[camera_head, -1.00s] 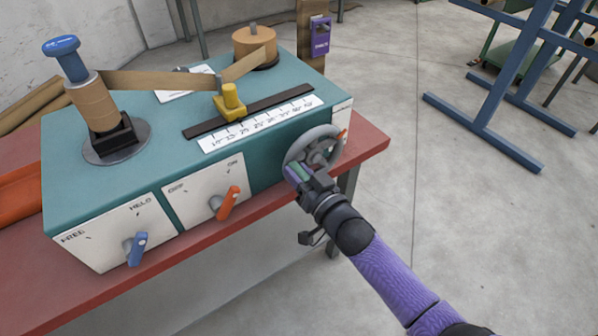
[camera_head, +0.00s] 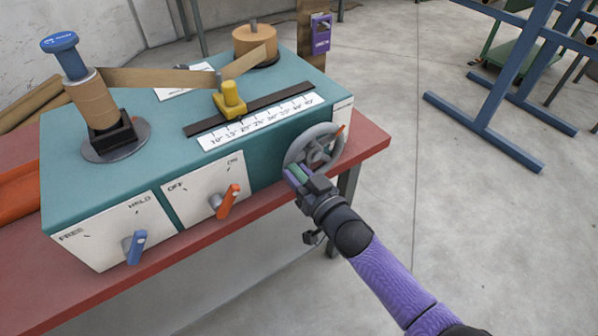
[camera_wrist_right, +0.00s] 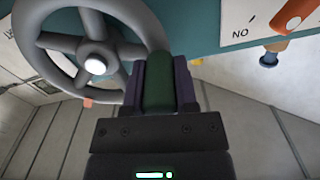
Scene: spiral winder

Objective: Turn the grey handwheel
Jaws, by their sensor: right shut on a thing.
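The grey handwheel (camera_head: 314,147) is on the front face of the teal winder box (camera_head: 270,172), near its right end. It also shows in the right wrist view (camera_wrist_right: 88,22), with a pale hub and spokes. My right gripper (camera_head: 297,174) is at the lower left of the wheel's rim. In the right wrist view its two dark jaws (camera_wrist_right: 159,82) are closed on a green handle (camera_wrist_right: 157,80) that stands at the wheel's rim. The jaws partly hide the handle. My left gripper is not in view.
An orange lever (camera_head: 229,200) and a blue lever (camera_head: 136,247) stick out of white panels left of the wheel. A yellow slider (camera_head: 231,100) sits on a dark rail above a number scale (camera_head: 258,124). The box stands on a red table (camera_head: 372,142).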

